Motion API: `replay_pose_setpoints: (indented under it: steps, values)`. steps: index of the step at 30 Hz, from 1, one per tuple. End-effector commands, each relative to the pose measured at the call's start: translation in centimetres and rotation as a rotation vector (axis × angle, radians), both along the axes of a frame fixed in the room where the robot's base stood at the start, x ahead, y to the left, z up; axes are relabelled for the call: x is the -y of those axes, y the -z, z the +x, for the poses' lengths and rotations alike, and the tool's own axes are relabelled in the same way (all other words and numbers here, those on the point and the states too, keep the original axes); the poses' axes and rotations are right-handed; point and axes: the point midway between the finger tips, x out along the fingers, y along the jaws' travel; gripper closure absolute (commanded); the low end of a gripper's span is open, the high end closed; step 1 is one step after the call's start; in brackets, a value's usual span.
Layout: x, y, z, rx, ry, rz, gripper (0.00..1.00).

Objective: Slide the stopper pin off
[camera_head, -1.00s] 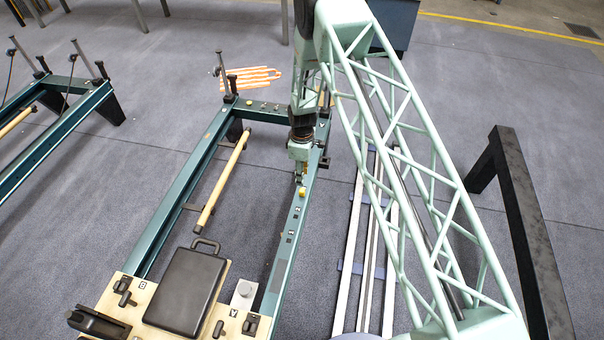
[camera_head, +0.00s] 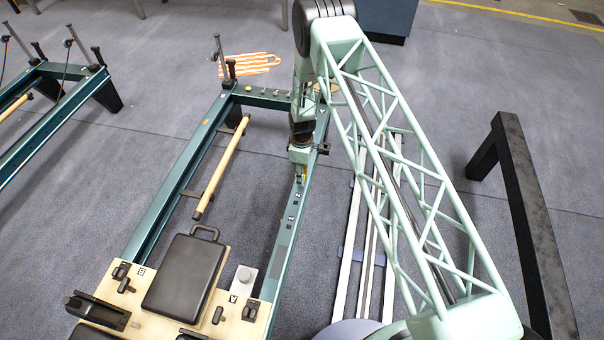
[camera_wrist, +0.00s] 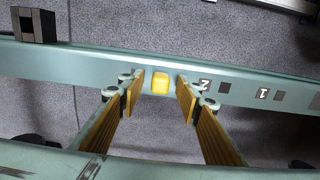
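The stopper pin shows as a small yellow knob (camera_wrist: 160,82) on the top face of the green frame rail (camera_wrist: 90,66). In the wrist view my gripper (camera_wrist: 160,96) is open, with one yellow-padded finger to the left of the knob and one to the right. There is a visible gap on each side, and nothing is held. In the head view my gripper (camera_head: 300,174) points down over the right-hand rail of the reformer, and the knob is mostly hidden by it. I cannot tell the exact height of the fingertips over the rail.
A black block (camera_wrist: 36,24) sits on the rail left of the knob; numbered marks lie to its right. The carriage with a black pad (camera_head: 186,278) is at the near end. A wooden bar (camera_head: 222,165) lies inside the frame. A black beam (camera_head: 530,220) stands at right.

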Motion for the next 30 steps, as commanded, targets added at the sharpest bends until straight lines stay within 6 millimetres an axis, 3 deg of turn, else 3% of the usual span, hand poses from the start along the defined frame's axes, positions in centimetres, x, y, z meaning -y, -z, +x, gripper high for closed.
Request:
replay_pose_setpoints:
  steps: [14,23,30]
  values:
    - [0.01,0.66,-0.04,0.000,0.000,0.000,0.68]
    - [0.01,0.66,-0.04,-0.001,0.000,0.000,0.95]
    - [0.01,0.46,-0.03,0.000,0.000,0.000,0.95]
